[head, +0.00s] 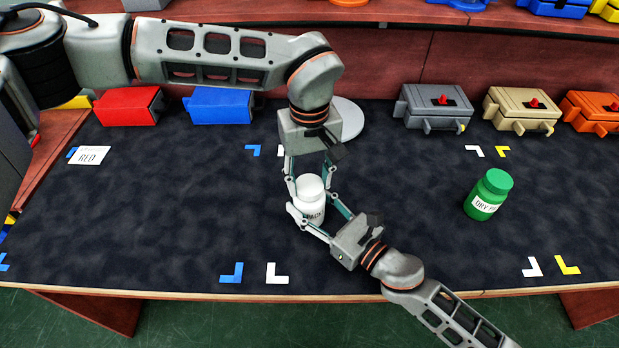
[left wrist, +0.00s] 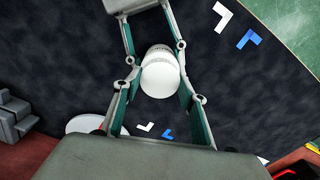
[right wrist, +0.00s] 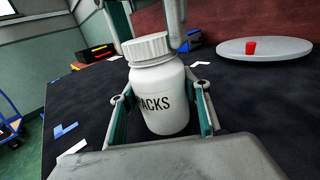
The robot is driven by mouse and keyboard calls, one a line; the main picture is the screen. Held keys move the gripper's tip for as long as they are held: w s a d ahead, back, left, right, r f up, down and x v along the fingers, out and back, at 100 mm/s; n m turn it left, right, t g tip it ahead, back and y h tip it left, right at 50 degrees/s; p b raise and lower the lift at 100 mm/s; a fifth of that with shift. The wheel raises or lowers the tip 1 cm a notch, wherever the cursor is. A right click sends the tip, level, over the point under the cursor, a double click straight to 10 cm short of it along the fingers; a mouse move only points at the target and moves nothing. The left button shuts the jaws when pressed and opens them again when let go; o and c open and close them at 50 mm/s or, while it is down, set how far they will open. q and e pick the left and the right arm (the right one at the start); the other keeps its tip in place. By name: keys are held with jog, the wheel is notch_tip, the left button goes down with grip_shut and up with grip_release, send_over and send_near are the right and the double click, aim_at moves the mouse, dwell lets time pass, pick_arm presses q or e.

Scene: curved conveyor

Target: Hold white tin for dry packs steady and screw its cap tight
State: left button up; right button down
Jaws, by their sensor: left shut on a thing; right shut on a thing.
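The white tin (head: 311,214) stands upright on the dark mat in the middle of the table, with its white ribbed cap (head: 310,184) on top. In the right wrist view the tin (right wrist: 160,95) shows dark lettering ending in "ACKS", and the cap (right wrist: 146,46) sits on its neck. My left gripper (head: 310,180) comes from above and is shut on the cap; the left wrist view shows the cap (left wrist: 160,75) between its fingers. My right gripper (head: 318,220) comes from the front right and is shut on the tin's body.
A green tin (head: 490,195) with a label stands to the right. A red box (head: 128,106), a blue box (head: 222,105), a grey case (head: 433,107) and other cases line the back. A round light disc (head: 347,117) lies behind my left gripper.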

pick_arm(q)
jog(key=m, duration=0.5)
jog(key=shift+m, duration=0.4)
jog(key=m, duration=0.5)
jog(key=shift+m, duration=0.3)
jog(key=o, duration=0.7)
jog(key=shift+r, duration=2.25)
jog(key=shift+c, duration=0.4)
